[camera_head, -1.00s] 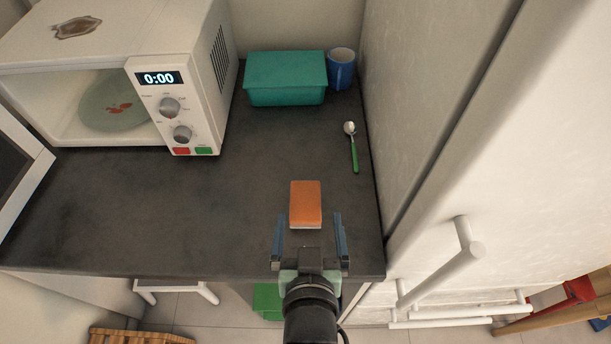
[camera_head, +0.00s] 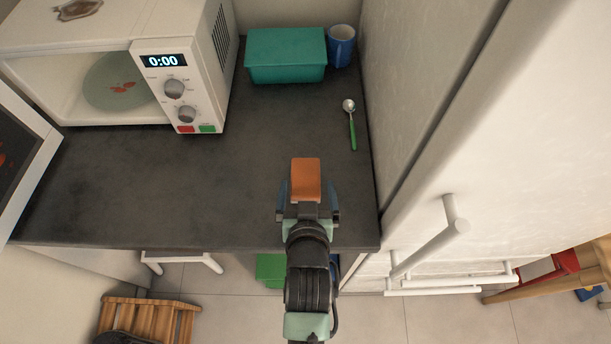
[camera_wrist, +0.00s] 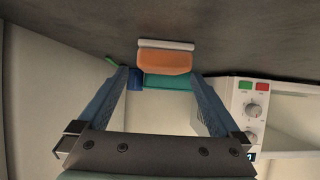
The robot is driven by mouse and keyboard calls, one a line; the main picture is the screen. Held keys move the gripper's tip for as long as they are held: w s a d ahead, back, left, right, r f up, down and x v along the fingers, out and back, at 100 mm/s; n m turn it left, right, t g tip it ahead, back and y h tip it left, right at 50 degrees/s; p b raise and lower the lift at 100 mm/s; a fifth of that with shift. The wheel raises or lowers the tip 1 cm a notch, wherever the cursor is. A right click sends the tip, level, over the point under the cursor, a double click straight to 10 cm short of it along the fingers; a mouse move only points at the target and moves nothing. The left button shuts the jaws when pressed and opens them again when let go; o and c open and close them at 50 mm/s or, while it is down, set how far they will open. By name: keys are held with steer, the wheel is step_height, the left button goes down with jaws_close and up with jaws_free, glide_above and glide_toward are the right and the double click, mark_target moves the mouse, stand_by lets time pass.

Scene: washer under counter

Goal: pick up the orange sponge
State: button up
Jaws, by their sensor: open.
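The orange sponge (camera_head: 306,178) lies on the dark counter near its front edge. In the wrist view the sponge (camera_wrist: 165,62), with a pale layer along one side, shows ahead of and between the fingertips. My gripper (camera_head: 308,200) is open, its two blue fingers pointing at the sponge from the front; it also shows in the wrist view (camera_wrist: 160,85). In the head view the fingers flank the sponge's near end, which the gripper partly hides. I cannot tell whether either finger touches it.
A white microwave (camera_head: 182,80) with its door open stands at the left. A teal box (camera_head: 286,55) and a blue cup (camera_head: 341,46) stand at the back. A green-handled spoon (camera_head: 351,125) lies at the right, near a white wall. The counter's middle is clear.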

mark_target(305, 178)
steer(key=shift+p+x, duration=0.3)
steer(key=shift+x, duration=2)
steer(key=shift+w+a+r, duration=0.1)
steer(key=shift+a, duration=0.05)
steer(key=c, duration=1.1)
